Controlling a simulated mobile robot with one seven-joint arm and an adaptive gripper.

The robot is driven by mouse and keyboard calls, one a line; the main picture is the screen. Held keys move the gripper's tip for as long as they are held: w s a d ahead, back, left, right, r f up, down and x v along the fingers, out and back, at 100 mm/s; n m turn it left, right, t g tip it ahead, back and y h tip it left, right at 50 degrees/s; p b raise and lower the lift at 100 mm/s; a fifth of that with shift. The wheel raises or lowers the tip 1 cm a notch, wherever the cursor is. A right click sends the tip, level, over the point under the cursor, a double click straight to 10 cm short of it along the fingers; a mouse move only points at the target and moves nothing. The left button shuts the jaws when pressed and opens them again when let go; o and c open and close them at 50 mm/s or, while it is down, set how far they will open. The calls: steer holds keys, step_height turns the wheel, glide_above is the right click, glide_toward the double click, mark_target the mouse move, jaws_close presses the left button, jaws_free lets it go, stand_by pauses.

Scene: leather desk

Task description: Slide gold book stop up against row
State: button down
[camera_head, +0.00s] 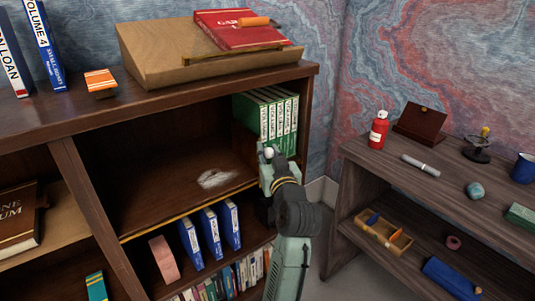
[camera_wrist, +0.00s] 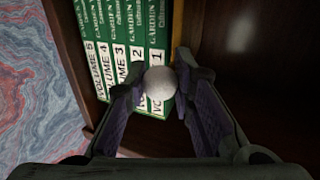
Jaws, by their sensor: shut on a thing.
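The row of green books (camera_head: 268,118) stands upright at the right end of the upper shelf. Numbered volumes of the same row (camera_wrist: 125,50) show close up in the wrist view. My gripper (camera_head: 268,160) is in front of the row, at the shelf's right side. In the wrist view, its fingers are closed around a pale round ball (camera_wrist: 160,84), which appears to be the knob of the gold book stop. The ball overlaps the lower spine of Volume 1 in that view. The rest of the stop is hard to make out, and I cannot tell whether it touches the books.
The shelf floor (camera_head: 150,205) left of the books is mostly clear, with a pale patch (camera_head: 216,178). Blue binders (camera_head: 210,230) stand on the shelf below. The cabinet's side wall is close to the books. A separate side desk (camera_head: 450,190) stands at the right.

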steer(key=shift+w+d+f, duration=0.15)
steer(key=shift+w+d, duration=0.25)
steer(key=shift+d, duration=0.15)
steer(key=c, duration=1.3)
jaws_free()
steer(key=shift+c, duration=0.2)
steer(key=shift+a, duration=0.1)
steer(key=shift+s, duration=0.15)
steer(key=shift+s, duration=0.3)
steer(key=v, duration=1.1)
steer(key=shift+s+d, duration=0.2)
steer(key=shift+d, duration=0.05)
